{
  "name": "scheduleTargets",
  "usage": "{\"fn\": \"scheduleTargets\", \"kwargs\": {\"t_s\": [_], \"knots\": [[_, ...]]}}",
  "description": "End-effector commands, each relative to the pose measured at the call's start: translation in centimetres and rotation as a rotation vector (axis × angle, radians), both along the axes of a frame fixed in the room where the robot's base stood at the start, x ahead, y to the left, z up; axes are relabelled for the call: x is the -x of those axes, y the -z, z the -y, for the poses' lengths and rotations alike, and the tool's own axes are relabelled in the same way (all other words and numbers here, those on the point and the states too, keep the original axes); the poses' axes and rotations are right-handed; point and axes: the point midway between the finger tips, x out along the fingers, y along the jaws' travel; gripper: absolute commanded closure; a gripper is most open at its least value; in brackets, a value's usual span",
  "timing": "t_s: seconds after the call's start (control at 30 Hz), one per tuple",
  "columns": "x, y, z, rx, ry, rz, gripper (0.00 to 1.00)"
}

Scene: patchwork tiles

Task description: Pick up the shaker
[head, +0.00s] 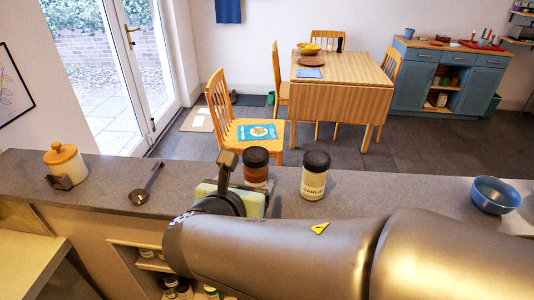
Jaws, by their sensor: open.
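Two shakers with black lids stand upright on the grey counter (105,200). One shaker with red-brown contents (256,173) stands just right of my gripper's visible finger. The other is a pale shaker labelled GARLIC (314,180), a little further right with a gap between them. My gripper (235,175) is open, at the end of my arm. One dark finger rises left of the red-brown shaker; the other finger is not clear. The red-brown shaker's lower part is hidden, and I cannot tell whether the gripper touches it.
A pale green and yellow block (247,205), perhaps a sponge, is partly hidden by my gripper. A dark ladle (147,186) and a lidded jar (64,162) are on the left. A blue bowl (494,195) is on the right. Counter between GARLIC and bowl is clear.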

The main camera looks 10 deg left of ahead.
Motion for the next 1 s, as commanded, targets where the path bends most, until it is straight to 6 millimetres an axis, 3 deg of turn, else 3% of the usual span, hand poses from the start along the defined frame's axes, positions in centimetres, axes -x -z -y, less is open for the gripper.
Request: {"fn": "scheduleTargets", "kwargs": {"t_s": [0.27, 0.53, 0.83, 0.87, 1.0], "knots": [[-1.9, 0.9, 0.2, 0.000, 0.001, -0.002, 0.25], [-5.3, 2.6, 0.7, 0.000, 0.001, -0.002, 0.25], [-5.8, 2.8, 0.7, -0.001, -0.001, -0.001, 0.25], [-5.8, 2.8, 0.7, -0.001, -0.001, 0.000, 0.30], [-5.8, 2.8, 0.7, -0.001, -0.001, -0.001, 0.69]]}}
